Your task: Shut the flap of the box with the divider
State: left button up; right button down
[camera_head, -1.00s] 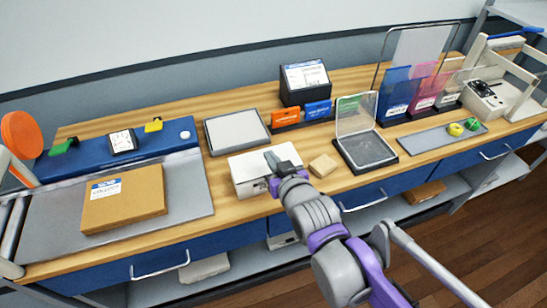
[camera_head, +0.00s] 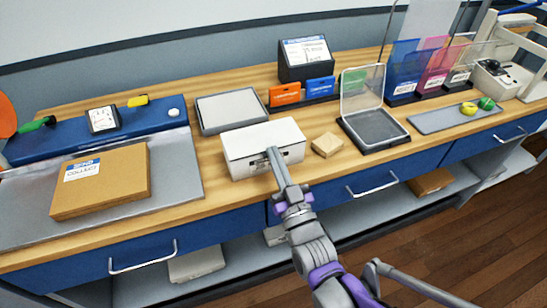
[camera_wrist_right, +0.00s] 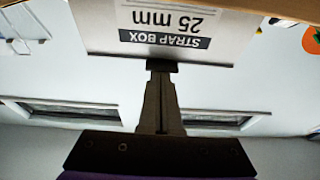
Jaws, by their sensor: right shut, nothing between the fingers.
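A white box (camera_head: 250,139) stands near the front edge of the workbench; its top looks flat and shut in the head view. The wrist view shows its front label, "STRAP BOX 25 mm" (camera_wrist_right: 165,30), upside down. My right gripper (camera_head: 271,151) is shut and empty, its tips at the box's front top edge, covering part of the front. They also show in the wrist view (camera_wrist_right: 160,66), at the dark edge by the label; contact is unclear. A dark tray-like box (camera_head: 377,128) to the right has its clear lid (camera_head: 362,88) standing open. I see no divider in either. My left gripper is out of view.
A small tan block (camera_head: 327,145) lies between the two boxes. A grey-topped tray (camera_head: 232,110) is behind the white box. A brown carton (camera_head: 105,183) lies on a grey mat at left. Upright coloured holders (camera_head: 404,72) stand at the back right.

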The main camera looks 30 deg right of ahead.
jog(key=shift+s+f, duration=0.15)
jog(key=shift+f, duration=0.3)
jog(key=shift+r, duration=0.1)
